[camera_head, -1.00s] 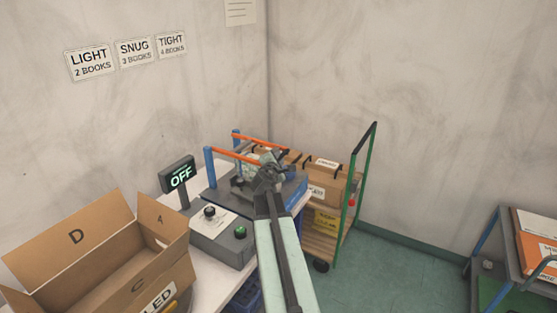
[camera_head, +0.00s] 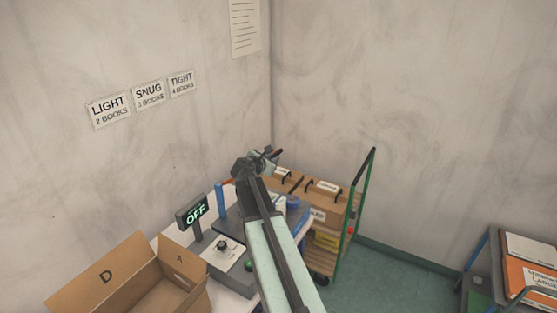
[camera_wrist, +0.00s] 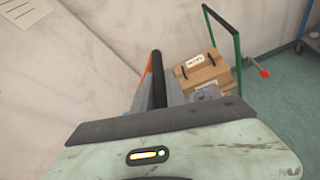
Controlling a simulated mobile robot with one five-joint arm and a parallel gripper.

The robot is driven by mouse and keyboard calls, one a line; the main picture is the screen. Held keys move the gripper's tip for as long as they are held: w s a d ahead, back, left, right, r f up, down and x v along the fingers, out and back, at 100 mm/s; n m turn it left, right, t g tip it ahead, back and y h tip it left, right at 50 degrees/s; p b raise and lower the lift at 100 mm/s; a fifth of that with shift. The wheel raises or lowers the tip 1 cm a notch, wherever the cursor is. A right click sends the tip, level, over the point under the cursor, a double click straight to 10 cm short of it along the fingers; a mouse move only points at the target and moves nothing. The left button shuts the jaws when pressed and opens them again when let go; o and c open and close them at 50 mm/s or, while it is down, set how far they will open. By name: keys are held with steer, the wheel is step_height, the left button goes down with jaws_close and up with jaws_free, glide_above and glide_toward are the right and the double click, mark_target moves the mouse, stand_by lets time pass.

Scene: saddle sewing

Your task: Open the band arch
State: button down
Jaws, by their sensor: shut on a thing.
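The band arch shows only in part: a short orange piece (camera_head: 228,182) left of my gripper in the head view, and an orange strip (camera_wrist: 148,68) in the wrist view. A blue post (camera_head: 219,197) stands below it on the machine (camera_head: 232,222). My gripper (camera_head: 266,160) is raised above the machine. In the wrist view my gripper (camera_wrist: 159,92) is shut on a black bar-like handle (camera_wrist: 158,70) beside the orange strip. My arm and gripper hide most of the arch, so its exact angle cannot be told.
A display (camera_head: 193,212) reads OFF. An open cardboard box (camera_head: 135,285) stands at front left. A green-framed trolley (camera_head: 357,195) with cartons (camera_head: 322,197) stands behind, right of the machine. A rack (camera_head: 490,265) is at far right; the floor between is clear.

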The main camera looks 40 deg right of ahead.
steer(key=w+a+r+n+g+p, duration=0.1)
steer(key=w+a+r+n+p, duration=0.1)
steer(key=w, duration=0.5)
steer(key=w+a+r+n+g+h+p, duration=0.1)
steer(key=w+a+r+n+g+p, duration=0.1)
steer(key=w+r+p, duration=0.4)
steer(key=shift+w+a+r+n+g, duration=0.3)
steer(key=shift+w+a+r+n, duration=0.4)
steer(key=shift+w+a+r, duration=0.55)
steer(key=shift+s+d, duration=0.1)
steer(key=c, duration=1.4)
jaws_free()
steer(key=shift+o, duration=0.2)
